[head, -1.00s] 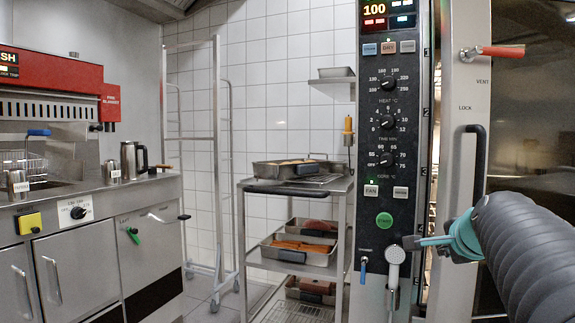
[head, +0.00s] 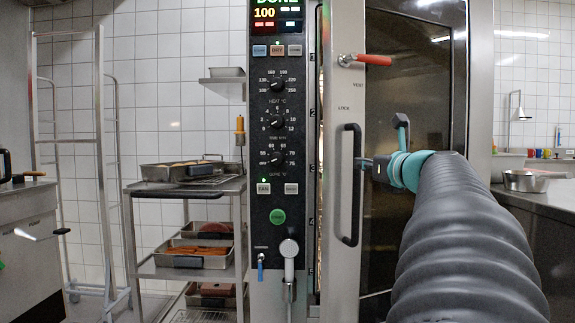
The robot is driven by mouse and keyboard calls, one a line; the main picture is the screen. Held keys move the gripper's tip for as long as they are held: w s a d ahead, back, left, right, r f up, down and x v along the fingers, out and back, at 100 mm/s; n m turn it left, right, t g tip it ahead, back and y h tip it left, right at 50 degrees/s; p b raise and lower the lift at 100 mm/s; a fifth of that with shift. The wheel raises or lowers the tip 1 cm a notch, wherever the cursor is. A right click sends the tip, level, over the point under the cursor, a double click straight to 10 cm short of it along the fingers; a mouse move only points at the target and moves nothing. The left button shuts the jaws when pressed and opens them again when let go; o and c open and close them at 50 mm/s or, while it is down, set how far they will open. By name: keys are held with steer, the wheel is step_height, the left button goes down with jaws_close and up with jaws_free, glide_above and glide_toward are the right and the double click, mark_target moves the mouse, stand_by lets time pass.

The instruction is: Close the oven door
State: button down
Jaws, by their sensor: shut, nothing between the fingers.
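The oven has a black control panel (head: 278,150) with a lit display reading 100. Its tall door (head: 343,255), a steel edge with dark glass, is to the right of the panel. A narrow lit gap (head: 317,200) shows between panel and door, so the door looks slightly ajar. A black vertical handle (head: 351,226) and a red-gripped lever (head: 366,60) are on the door's steel edge. My gripper (head: 366,163) is shut and empty. Its tips are just right of the handle in the picture, over the door. I cannot tell whether they touch.
A steel trolley (head: 189,188) with food trays stands left of the oven. A spray head (head: 289,248) hangs below the panel. A counter with a steel bowl (head: 527,181) is at the right.

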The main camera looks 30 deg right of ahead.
mark_target(334, 160)
steer(key=w, duration=0.3)
steer(key=w+d, duration=0.1)
steer(key=w, duration=0.7)
steer(key=shift+w+d+p, duration=0.15)
steer(key=shift+d+p, duration=0.2)
steer(key=shift+d, duration=0.05)
